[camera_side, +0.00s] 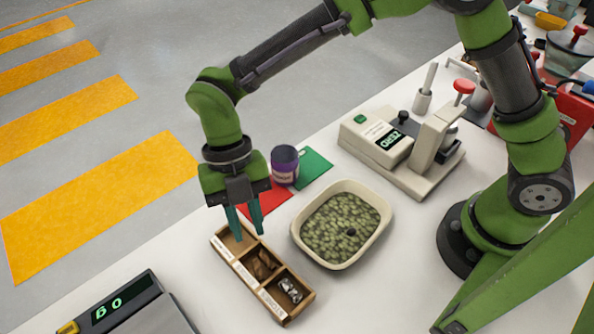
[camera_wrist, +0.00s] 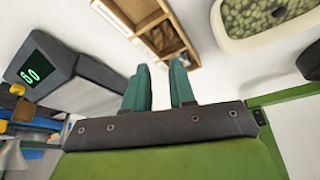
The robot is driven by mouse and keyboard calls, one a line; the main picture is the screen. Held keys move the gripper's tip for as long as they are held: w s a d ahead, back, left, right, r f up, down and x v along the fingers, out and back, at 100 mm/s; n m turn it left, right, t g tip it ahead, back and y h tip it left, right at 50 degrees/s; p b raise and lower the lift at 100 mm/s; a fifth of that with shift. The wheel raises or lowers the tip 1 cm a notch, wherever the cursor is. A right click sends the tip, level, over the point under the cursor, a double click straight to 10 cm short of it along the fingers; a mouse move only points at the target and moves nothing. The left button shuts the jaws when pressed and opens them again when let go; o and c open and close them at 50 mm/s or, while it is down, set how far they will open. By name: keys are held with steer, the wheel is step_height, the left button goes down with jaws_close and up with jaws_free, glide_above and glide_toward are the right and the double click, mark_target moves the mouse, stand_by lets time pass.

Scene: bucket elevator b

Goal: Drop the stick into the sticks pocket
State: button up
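The wooden sorting tray (camera_side: 222,254) has three pockets in a row and lies on the white table; part of it shows in the wrist view (camera_wrist: 187,50). My gripper (camera_side: 246,231) points down over the tray's far pocket, fingers apart. In the wrist view my gripper (camera_wrist: 160,88) shows a clear gap between the teal fingers, with nothing visible between them. The middle pocket holds brown pieces (camera_side: 262,264); I cannot tell if a stick is among them. The near pocket holds grey-white pieces (camera_side: 290,290). The pocket labels are too small to read.
A cream basin of green pellets (camera_side: 305,254) stands right of the tray, with a dark lump on top. A purple jar (camera_side: 284,165) and red and green cards (camera_side: 316,171) lie behind. A scale (camera_side: 150,307) stands front left; a cream device (camera_side: 382,145) stands at back.

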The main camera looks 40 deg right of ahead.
steer(key=w+d+r+m+t, duration=0.2)
steer(key=d+r+m+t, duration=0.3)
steer(key=d+r+m, duration=0.9)
steer(key=s+d+m+t, duration=0.3)
steer(key=d+m, duration=0.5)
steer(key=m, duration=0.3)
steer(key=s+d+r+m+t, duration=0.1)
steer(key=s+d+m+t, duration=0.2)
steer(key=d+m, duration=0.4)
steer(key=s+m, duration=0.1)
steer(key=m, duration=0.3)
steer(key=shift+d, duration=0.35)
